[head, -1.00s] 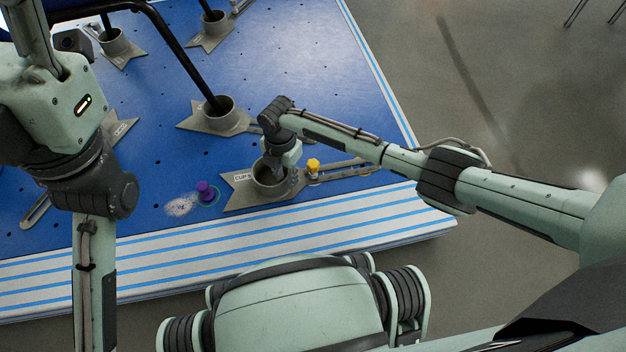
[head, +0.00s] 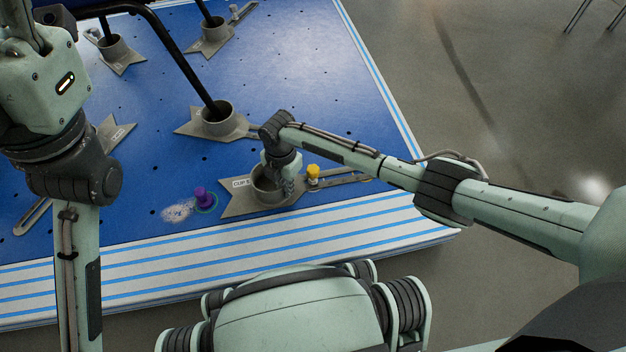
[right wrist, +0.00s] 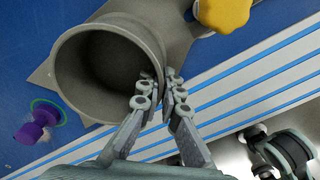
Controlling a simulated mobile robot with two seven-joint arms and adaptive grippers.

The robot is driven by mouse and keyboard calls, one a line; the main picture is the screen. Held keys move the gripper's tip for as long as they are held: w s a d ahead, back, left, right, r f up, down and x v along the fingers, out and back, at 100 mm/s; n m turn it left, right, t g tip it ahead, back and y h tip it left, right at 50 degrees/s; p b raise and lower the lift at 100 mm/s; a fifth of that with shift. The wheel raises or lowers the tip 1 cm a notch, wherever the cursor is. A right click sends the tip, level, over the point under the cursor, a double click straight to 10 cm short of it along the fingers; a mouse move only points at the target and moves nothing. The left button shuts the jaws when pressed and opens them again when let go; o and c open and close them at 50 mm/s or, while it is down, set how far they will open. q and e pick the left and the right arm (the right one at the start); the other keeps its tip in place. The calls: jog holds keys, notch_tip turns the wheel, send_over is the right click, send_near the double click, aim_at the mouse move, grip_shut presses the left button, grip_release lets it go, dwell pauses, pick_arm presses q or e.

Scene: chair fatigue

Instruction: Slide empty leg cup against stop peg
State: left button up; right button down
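The empty leg cup (head: 233,205), a grey ring on a notched plate with a "CUP" label, sits near the table's front edge; its open mouth also shows in the right wrist view (right wrist: 70,75). The purple stop peg (head: 203,197) stands left of it inside a green ring, with a gap of blue surface between; it also shows in the right wrist view (right wrist: 35,128). My right gripper (head: 286,187) points down at the cup's right side. In the wrist view its fingers (right wrist: 158,88) straddle the cup wall, one inside, one outside, closed on it. My left gripper is out of view.
A yellow knob (head: 313,172) stands on the slotted bar right of the cup. Another cup (head: 218,120) behind holds a black chair leg (head: 185,65). A pale smudge (head: 178,212) lies left of the peg. The striped table edge (head: 330,230) is close in front.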

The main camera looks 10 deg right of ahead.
jog(key=shift+a, duration=0.1)
dwell(0.3)
jog(key=shift+a, duration=2.65)
jog(key=c, duration=1.8)
grip_release()
jog(key=shift+o, duration=0.2)
jog(key=shift+d, duration=0.1)
notch_tip(320, 180, up, 6)
jog(key=p, duration=0.5)
jog(key=shift+p, duration=0.3)
